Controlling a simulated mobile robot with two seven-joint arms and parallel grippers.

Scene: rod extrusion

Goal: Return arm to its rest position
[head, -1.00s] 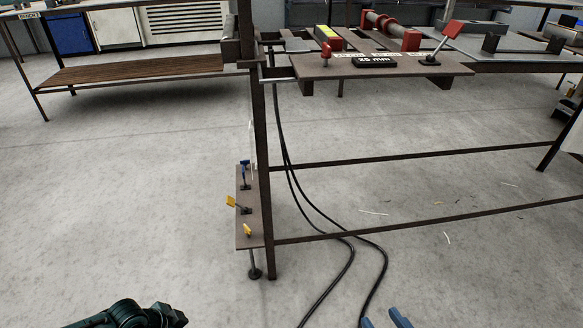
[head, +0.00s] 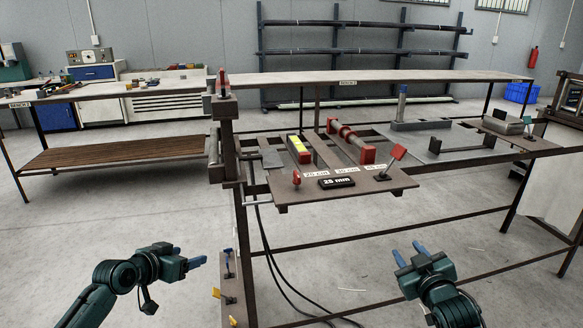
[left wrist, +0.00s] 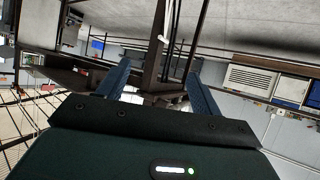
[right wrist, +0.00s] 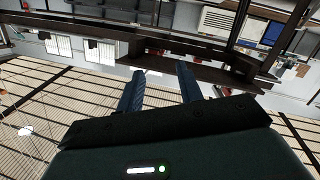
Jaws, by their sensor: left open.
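My left gripper (head: 200,256) is at the lower left of the head view, left of the metal frame, over open floor. Its blue fingers stand apart with nothing between them, as the left wrist view (left wrist: 158,85) also shows. My right gripper (head: 408,252) is at the lower right of the head view, in front of the frame. Its blue fingers are apart and empty, which the right wrist view (right wrist: 158,84) confirms. Neither gripper touches anything that I can see.
Levers on a low panel (head: 228,278) and black cables (head: 275,262) are between my arms. A wooden-shelf table (head: 110,156) stands left.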

